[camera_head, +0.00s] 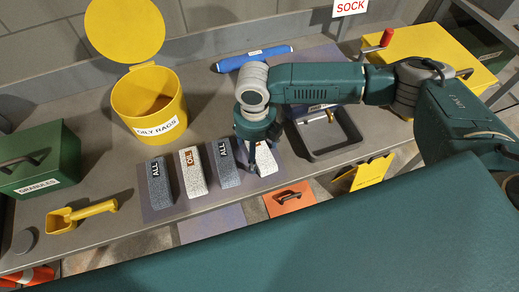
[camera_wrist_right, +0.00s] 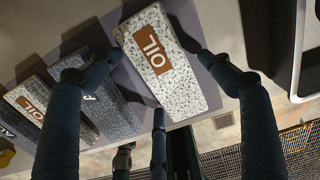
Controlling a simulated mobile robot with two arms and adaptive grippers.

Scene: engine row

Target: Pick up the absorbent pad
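Several speckled absorbent pads lie in a row on a grey-purple mat (camera_head: 150,214) on the bench. From the left come a dark ALL pad (camera_head: 160,184), a white OIL pad (camera_head: 193,171) and another dark ALL pad (camera_head: 224,164). The rightmost pad (camera_head: 266,160) is white and partly hidden by my right gripper (camera_head: 256,158). In the right wrist view this pad (camera_wrist_right: 185,90) shows an OIL label and lies between the spread fingers of my right gripper (camera_wrist_right: 160,58). The fingers are open at its sides; I cannot tell whether they touch it. My left gripper is not in view.
A grey tray (camera_head: 352,152) stands close right of the pads. A yellow OILY RAGS bin (camera_head: 150,100), a blue sock roll (camera_head: 255,57), a yellow scoop (camera_head: 80,213) and a green GRANULES box (camera_head: 40,165) are around. A yellow box (camera_head: 430,45) is at right.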

